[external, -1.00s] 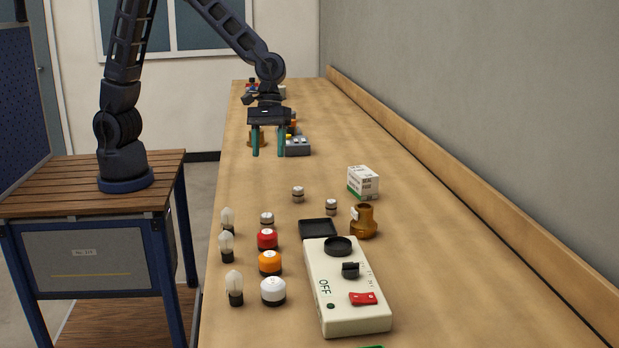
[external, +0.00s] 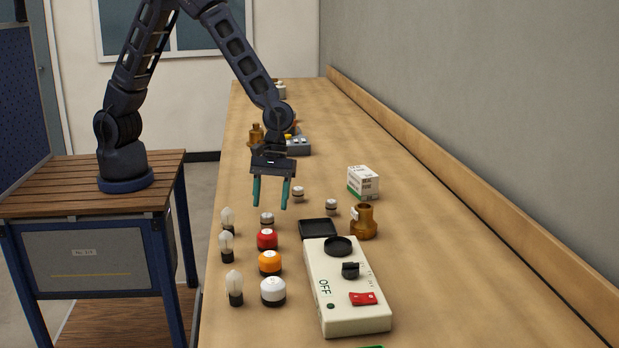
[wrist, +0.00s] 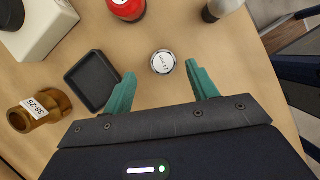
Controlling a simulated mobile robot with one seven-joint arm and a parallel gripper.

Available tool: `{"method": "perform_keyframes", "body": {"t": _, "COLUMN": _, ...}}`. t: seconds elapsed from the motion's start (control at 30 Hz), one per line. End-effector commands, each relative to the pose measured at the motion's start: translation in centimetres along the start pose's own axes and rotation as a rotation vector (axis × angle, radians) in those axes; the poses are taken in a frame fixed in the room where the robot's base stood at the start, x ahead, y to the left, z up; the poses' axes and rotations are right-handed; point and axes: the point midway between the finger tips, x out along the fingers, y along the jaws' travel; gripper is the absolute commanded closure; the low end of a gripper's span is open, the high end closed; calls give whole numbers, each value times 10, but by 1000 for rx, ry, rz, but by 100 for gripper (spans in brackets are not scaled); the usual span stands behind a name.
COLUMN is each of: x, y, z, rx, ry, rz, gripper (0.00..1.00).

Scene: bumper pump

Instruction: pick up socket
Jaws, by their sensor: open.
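A similar brass piece (external: 256,135) stands farther back. I cannot tell which one the task means. My gripper (external: 270,207) is open and empty, pointing down above the bench. In the wrist view its teal fingers (wrist: 161,72) are spread, with a small silver-topped cylinder (wrist: 162,62) showing between them below. The front brass piece is outside the fingers.
A black tray (external: 318,224) sits behind the cream switch panel (external: 322,290). Red, orange and white caps (external: 269,263) and several bulbs (external: 235,288) line the left edge. Small cylinders (external: 331,207) and a box (external: 363,183) stand nearby. The right side is clear.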

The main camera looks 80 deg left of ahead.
Motion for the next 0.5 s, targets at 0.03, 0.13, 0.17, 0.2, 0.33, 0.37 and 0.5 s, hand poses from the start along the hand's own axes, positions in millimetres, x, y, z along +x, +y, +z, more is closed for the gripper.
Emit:
{"method": "perform_keyframes", "body": {"t": 0.03, "x": 3, "y": -1, "z": 0, "rx": 0, "ry": 0, "rz": -1, "gripper": 42}}
{"method": "perform_keyframes", "body": {"t": 0.13, "x": 12, "y": -3, "z": 0, "rx": 1, "ry": 0, "rz": -3, "gripper": 42}}
{"method": "perform_keyframes", "body": {"t": 0.17, "x": 16, "y": -3, "z": 0, "rx": 1, "ry": 1, "rz": -3, "gripper": 42}}
{"method": "perform_keyframes", "body": {"t": 0.2, "x": 21, "y": -4, "z": 0, "rx": 1, "ry": 0, "rz": -3, "gripper": 42}}
{"method": "perform_keyframes", "body": {"t": 0.33, "x": 39, "y": -5, "z": 0, "rx": -1, "ry": 0, "rz": -2, "gripper": 42}}
{"method": "perform_keyframes", "body": {"t": 0.37, "x": 43, "y": -5, "z": 0, "rx": -1, "ry": 0, "rz": -3, "gripper": 42}}
{"method": "perform_keyframes", "body": {"t": 0.5, "x": 50, "y": -5, "z": 0, "rx": 1, "ry": 0, "rz": 0, "gripper": 42}}
